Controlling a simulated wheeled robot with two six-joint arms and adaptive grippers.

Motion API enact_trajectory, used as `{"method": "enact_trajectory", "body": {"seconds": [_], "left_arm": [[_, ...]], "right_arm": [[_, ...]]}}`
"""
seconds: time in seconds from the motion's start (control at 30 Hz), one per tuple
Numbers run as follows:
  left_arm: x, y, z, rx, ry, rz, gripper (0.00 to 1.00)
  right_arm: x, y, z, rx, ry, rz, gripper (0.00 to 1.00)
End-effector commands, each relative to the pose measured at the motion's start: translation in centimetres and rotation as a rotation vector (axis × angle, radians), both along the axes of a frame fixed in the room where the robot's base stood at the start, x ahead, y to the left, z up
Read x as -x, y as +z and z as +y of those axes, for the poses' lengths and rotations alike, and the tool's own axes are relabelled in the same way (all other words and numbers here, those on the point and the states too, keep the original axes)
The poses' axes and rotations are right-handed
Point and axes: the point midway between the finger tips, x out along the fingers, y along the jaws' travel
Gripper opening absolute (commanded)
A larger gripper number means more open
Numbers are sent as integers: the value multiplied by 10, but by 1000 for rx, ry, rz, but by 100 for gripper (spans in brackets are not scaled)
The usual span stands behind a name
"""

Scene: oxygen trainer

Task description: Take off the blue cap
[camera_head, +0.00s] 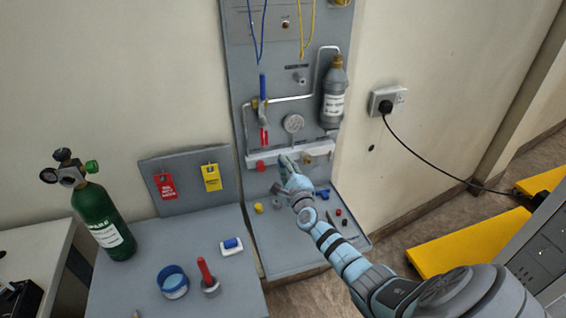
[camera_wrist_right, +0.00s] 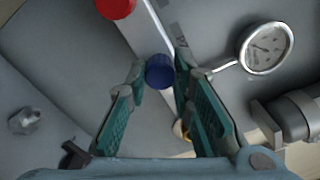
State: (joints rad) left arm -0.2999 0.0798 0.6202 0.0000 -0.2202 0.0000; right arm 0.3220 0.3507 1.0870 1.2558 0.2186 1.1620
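The blue cap (camera_wrist_right: 160,72) is small and round and sits on the pale rail of the grey panel in the right wrist view. My right gripper (camera_wrist_right: 160,62) is open, with one finger on each side of the cap. The fingertips look close to it, but I cannot tell whether they touch. In the head view my right gripper (camera_head: 285,160) is at the rail below the gauge and hides the cap. My left gripper is not in view.
A red knob (camera_head: 261,166) is left of the gripper on the rail. A pressure gauge (camera_head: 293,123) is above it, and a grey bottle (camera_head: 334,95) hangs to the right. Small parts lie on the shelf (camera_head: 285,258) below. A green cylinder (camera_head: 103,220) stands at left.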

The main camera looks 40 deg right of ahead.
Motion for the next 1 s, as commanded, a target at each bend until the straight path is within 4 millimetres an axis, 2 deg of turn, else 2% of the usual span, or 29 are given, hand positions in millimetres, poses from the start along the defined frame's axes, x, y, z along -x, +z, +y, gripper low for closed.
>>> {"method": "enact_trajectory", "body": {"seconds": [0.1, 0.23, 0.47, 0.63, 0.87, 1.0], "left_arm": [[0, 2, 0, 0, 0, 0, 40], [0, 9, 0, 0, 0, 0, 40], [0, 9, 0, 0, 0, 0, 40], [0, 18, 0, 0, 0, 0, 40], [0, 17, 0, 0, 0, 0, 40], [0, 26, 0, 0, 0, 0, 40]], "right_arm": [[0, 2, -1, 43, -1, 14, 0], [0, 2, -1, 273, -2, 94, 0], [0, 1, -1, 303, -2, 103, 0], [0, 3, 0, 566, -2, 195, 0], [0, 2, 0, 593, -1, 203, 0], [0, 4, 0, 826, -1, 286, 0]]}}
